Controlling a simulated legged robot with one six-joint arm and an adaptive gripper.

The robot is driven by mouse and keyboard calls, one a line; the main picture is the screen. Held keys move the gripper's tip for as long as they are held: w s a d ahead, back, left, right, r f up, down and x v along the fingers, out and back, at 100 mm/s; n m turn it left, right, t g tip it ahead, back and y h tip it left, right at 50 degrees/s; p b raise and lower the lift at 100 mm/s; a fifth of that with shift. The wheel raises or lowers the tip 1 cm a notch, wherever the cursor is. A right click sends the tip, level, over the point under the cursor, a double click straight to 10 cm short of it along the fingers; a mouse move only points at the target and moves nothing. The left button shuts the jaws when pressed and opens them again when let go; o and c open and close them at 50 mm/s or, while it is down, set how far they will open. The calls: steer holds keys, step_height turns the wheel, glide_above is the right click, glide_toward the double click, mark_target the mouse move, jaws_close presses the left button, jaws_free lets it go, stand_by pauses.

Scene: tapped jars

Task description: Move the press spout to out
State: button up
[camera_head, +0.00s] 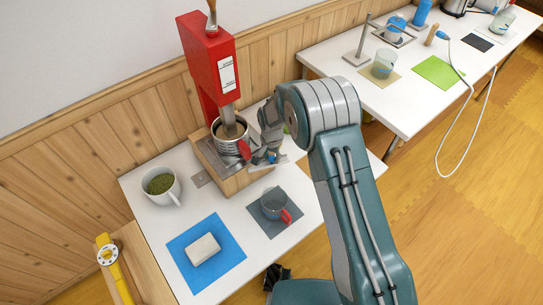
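The press has a red upright body (207,70), a metal plunger rod and a metal pot (231,131) on a wooden base (228,180). A small red part (244,149) sticks out from the pot's front right side; I cannot tell for sure whether it is the spout. My gripper (266,157) is just right of this red part, close above the base's right edge. Whether it touches the red part is unclear. My own wrist and the small size hide whether the fingers are open or shut.
A grey cup with a red handle (274,203) stands on a grey mat in front of the press. A white block (203,249) lies on a blue mat (174,253). A white mug of green stuff (161,185) stands left. A second table (400,112) is at right.

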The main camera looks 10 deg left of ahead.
jaws_close()
steer(key=shift+s+d, duration=0.1)
steer(key=shift+s, duration=0.1)
stand_by(0.4)
steer(key=s+a+m, duration=0.1)
steer(key=s+m, duration=0.7)
steer(key=m, duration=0.5)
steer(key=shift+m, duration=0.4)
steer(key=shift+s, duration=0.1)
stand_by(0.4)
